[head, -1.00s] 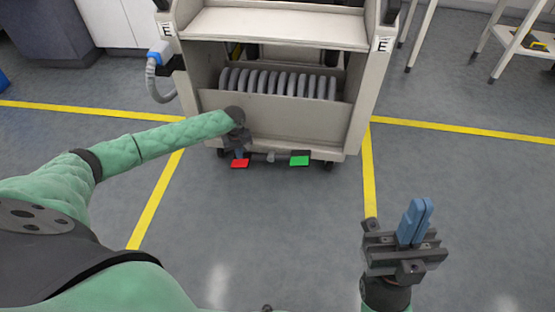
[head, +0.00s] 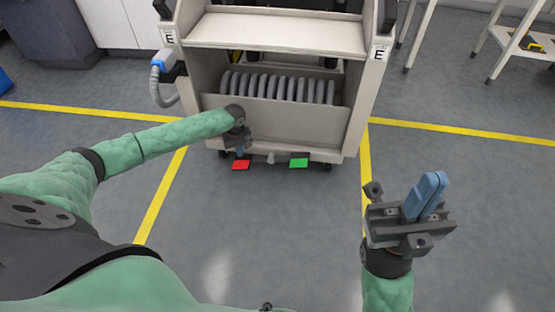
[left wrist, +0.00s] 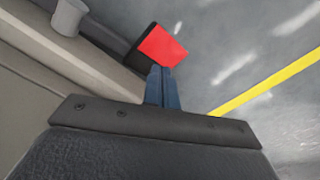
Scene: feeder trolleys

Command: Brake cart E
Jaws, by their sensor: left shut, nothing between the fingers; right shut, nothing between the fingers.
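Cart E (head: 275,122) stands ahead of me with an "E" label on each front post. At its bottom front edge are a red pedal (head: 241,165) on the left and a green pedal (head: 299,163) on the right. My left gripper (head: 240,154) is shut and empty, pointing down just above the red pedal. In the left wrist view its blue fingertips (left wrist: 162,88) reach the near edge of the red pedal (left wrist: 161,47); I cannot tell whether they touch. My right gripper (head: 427,195) is shut and empty, raised over the floor at the right.
Yellow floor lines (head: 161,200) flank the cart. A grey cable with a blue plug (head: 162,62) hangs on the cart's left side. A white table (head: 525,45) stands at the far right. The floor in front of the cart is clear.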

